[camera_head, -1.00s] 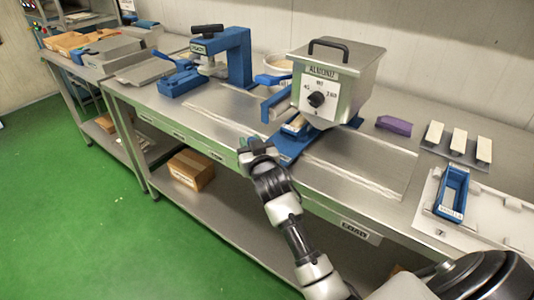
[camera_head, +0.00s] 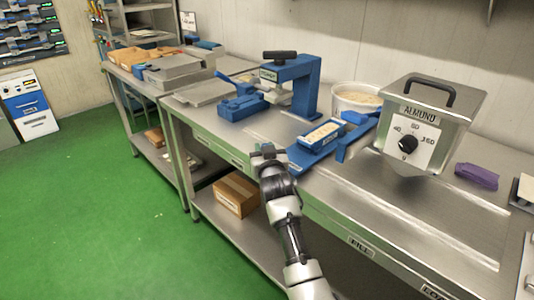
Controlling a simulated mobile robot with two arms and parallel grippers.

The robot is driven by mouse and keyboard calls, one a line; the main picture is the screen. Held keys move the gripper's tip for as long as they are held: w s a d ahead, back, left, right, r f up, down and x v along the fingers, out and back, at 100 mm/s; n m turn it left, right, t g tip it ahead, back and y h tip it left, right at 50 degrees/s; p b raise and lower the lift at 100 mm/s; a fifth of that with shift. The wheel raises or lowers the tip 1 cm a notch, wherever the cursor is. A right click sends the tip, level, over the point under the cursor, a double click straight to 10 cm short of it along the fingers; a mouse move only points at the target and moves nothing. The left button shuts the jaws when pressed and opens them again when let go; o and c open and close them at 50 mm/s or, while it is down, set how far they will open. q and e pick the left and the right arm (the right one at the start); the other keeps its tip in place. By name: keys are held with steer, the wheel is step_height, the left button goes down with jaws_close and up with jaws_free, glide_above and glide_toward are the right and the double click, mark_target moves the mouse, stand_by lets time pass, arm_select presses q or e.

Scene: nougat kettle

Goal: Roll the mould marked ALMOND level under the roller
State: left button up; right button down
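A blue mould (camera_head: 322,138) filled with cream-coloured mass lies on a blue track (camera_head: 304,160) on the steel bench, left of the dispenser. The small label on its side is too small to read. A blue bracket (camera_head: 358,138) stands just right of the mould; the roller itself is hard to make out. My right gripper (camera_head: 267,151) is at the bench's front edge, left of the track's near end and apart from the mould. Its finger opening is unclear. My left gripper is out of view.
A white tub (camera_head: 357,98) stands behind the mould. A blue press (camera_head: 290,82) stands to the left. A purple block (camera_head: 477,176) lies at right. A cardboard box (camera_head: 236,194) is on the lower shelf. The bench front between track and dispenser is clear.

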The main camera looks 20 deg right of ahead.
steer(key=shift+w+a, duration=0.1)
steer(key=shift+w, duration=0.1)
steer(key=c, duration=0.9)
jaws_free()
steer(key=shift+s, duration=0.1)
steer(key=s, duration=0.3)
steer(key=s+a, duration=0.1)
steer(key=s, duration=0.3)
steer(key=s+a, duration=0.1)
steer(key=s, duration=0.2)
steer(key=shift+s, duration=0.25)
